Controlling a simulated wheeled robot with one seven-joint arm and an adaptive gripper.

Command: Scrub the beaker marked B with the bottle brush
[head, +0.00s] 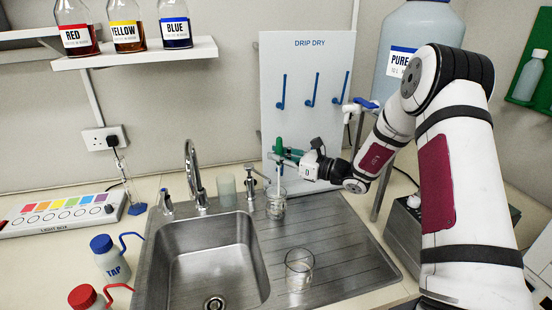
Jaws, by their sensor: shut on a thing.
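My gripper (283,154) is shut on the green handle of the bottle brush (279,146), just in front of the drip-dry board. The brush points down, and its pale shaft runs below the gripper to a clear glass beaker (276,208) at the back of the draining board. The brush's lower end appears to be at or inside this beaker; glass and reflections blur the depth. A second clear beaker (299,270) stands upright and empty nearer the front of the draining board. I cannot read a letter B on either beaker.
The steel sink (205,262) with its tap (193,175) lies left of the beakers. A greenish cup (227,191) stands behind it. The drip-dry board (306,90) with blue pegs rises behind my gripper. The right of the draining board (345,255) is clear.

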